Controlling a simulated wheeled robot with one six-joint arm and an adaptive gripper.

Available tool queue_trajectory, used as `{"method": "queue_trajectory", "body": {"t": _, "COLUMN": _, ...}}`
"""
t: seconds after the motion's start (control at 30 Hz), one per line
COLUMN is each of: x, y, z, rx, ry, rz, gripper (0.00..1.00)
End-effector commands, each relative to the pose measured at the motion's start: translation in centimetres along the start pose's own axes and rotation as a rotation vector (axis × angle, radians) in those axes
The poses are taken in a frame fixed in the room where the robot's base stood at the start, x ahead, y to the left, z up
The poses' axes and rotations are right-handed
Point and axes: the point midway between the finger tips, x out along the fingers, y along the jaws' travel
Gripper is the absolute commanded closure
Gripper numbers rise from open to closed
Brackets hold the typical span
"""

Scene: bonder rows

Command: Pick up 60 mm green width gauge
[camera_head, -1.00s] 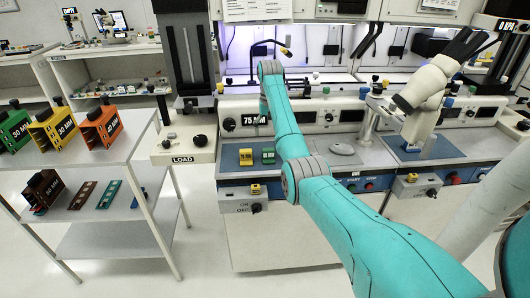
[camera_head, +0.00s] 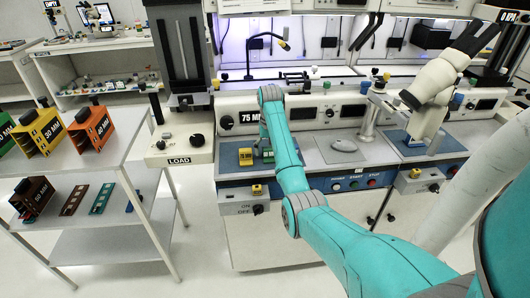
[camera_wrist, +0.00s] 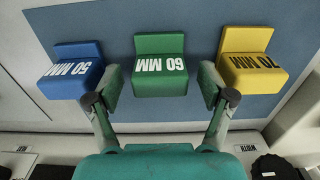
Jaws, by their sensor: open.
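The green 60 mm width gauge (camera_wrist: 160,66) is an L-shaped block with a white "60 MM" label, lying on a blue mat (camera_wrist: 113,28) in the wrist view. In the head view the green gauge (camera_head: 268,155) is partly covered by my arm. My gripper (camera_wrist: 160,85) is open. Its fingers are on either side of the green gauge's front part, with a gap visible at each side. A blue 50 mm gauge (camera_wrist: 74,70) is at left and a yellow 70 mm gauge (camera_wrist: 250,62) at right. The yellow one also shows in the head view (camera_head: 245,157).
The blue gauge and yellow gauge stand close beside the two fingers. A microscope (camera_head: 437,85) stands to the right on the bench. A shelf rack (camera_head: 95,155) at left holds orange, yellow and brown boxes.

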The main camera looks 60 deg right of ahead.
Motion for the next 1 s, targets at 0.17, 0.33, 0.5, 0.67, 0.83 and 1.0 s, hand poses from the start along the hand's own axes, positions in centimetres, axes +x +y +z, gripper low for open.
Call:
{"method": "queue_trajectory", "body": {"t": 0.17, "x": 0.39, "y": 0.16, "z": 0.34, "rx": 0.0, "ry": 0.001, "rz": 0.0, "gripper": 0.19}}
{"method": "queue_trajectory", "body": {"t": 0.33, "x": 0.36, "y": 0.15, "z": 0.32, "rx": 0.0, "ry": 0.001, "rz": 0.0, "gripper": 0.21}}
{"method": "queue_trajectory", "body": {"t": 0.5, "x": 0.36, "y": 0.15, "z": 0.31, "rx": 0.0, "ry": 0.001, "rz": 0.0, "gripper": 0.64}}
{"method": "queue_trajectory", "body": {"t": 0.67, "x": 0.35, "y": 0.14, "z": 0.3, "rx": 0.0, "ry": 0.001, "rz": 0.0, "gripper": 0.85}}
{"method": "queue_trajectory", "body": {"t": 0.83, "x": 0.35, "y": 0.13, "z": 0.29, "rx": 0.0, "ry": 0.001, "rz": 0.0, "gripper": 0.85}}
{"method": "queue_trajectory", "body": {"t": 1.0, "x": -0.11, "y": -0.03, "z": -0.06, "rx": -0.001, "ry": 0.001, "rz": 0.0, "gripper": 0.85}}
